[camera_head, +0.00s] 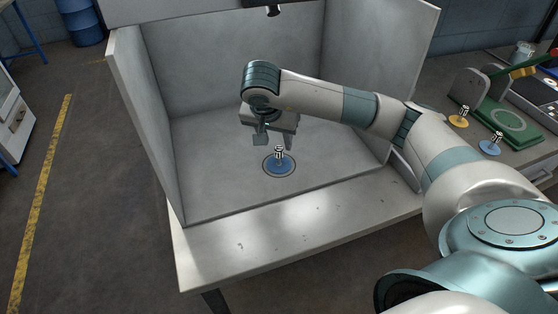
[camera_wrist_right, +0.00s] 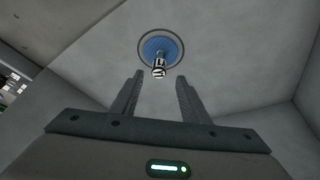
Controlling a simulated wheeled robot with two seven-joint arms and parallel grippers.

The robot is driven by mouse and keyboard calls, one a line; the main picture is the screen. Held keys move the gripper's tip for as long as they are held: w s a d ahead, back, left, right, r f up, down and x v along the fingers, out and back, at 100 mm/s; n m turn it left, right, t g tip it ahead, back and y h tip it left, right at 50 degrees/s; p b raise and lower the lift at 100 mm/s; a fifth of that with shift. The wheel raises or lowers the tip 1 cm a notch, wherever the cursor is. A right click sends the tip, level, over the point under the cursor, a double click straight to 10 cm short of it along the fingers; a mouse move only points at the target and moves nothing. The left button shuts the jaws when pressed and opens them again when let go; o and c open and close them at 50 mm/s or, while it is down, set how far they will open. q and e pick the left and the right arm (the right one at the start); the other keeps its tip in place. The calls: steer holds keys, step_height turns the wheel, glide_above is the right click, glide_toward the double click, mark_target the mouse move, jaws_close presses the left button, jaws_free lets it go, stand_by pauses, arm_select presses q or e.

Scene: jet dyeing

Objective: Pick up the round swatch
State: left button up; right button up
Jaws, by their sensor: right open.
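The round swatch (camera_head: 283,168) is a blue disc with a small upright black-and-white knob on it. It lies within a dark ring on the floor of a grey three-walled booth. In the wrist view the blue swatch (camera_wrist_right: 160,47) shows ahead of the fingers, its knob pointing toward the camera. My right gripper (camera_head: 271,143) is above and slightly left of the swatch in the head view, apart from it. In the wrist view my right gripper (camera_wrist_right: 156,84) has its two fingers spread with nothing between them. My left gripper is not in view.
The booth's side walls (camera_head: 146,110) and back wall (camera_head: 240,50) enclose the swatch; the front is open. On a bench at right are a yellow swatch (camera_head: 459,122), another blue swatch (camera_head: 490,149) and a green device (camera_head: 512,122). The bare front ledge (camera_head: 290,235) is clear.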

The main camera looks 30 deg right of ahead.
mark_target(279, 148)
steer(key=shift+f, duration=0.1)
steer(key=shift+d+f+p, duration=0.35)
steer(key=shift+f+p, duration=0.5)
steer(key=shift+p, duration=0.15)
steer(key=shift+p+x, duration=0.45)
steer(key=shift+x, duration=0.55)
steer(key=shift+w+d+f, duration=0.1)
steer(key=shift+w+f, duration=0.1)
steer(key=shift+f, duration=0.45)
steer(key=shift+c, duration=0.7)
jaws_close()
